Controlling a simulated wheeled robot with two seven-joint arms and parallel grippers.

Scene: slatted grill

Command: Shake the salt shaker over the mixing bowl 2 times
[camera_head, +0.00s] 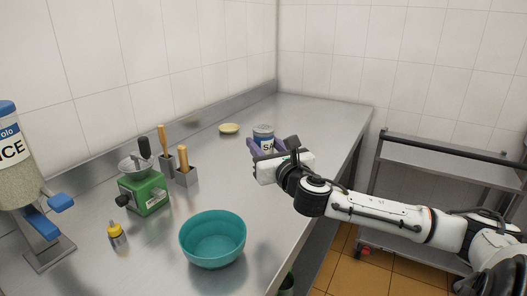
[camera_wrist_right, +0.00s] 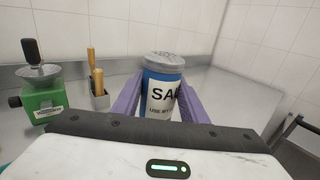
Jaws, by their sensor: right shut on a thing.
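The salt shaker (camera_head: 263,133) is a blue can with a white label and a grey perforated lid. It stands upright between the purple fingers of my right gripper (camera_head: 264,149), which is shut on it; it also shows in the right wrist view (camera_wrist_right: 162,88). I cannot tell whether its base touches the counter. The mixing bowl (camera_head: 212,240) is teal, round and looks empty. It sits on the counter in front and to the left of the shaker, apart from it. My left gripper is not in view.
The steel counter (camera_head: 325,117) is clear on its far right. A green grinder (camera_head: 146,193), a small yellow-capped bottle (camera_head: 116,235), wooden-handled tools in holders (camera_head: 186,174) and a rice dispenser (camera_head: 20,170) stand left. A small yellowish bowl (camera_head: 229,129) sits at the back. A steel shelf (camera_head: 440,165) is right.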

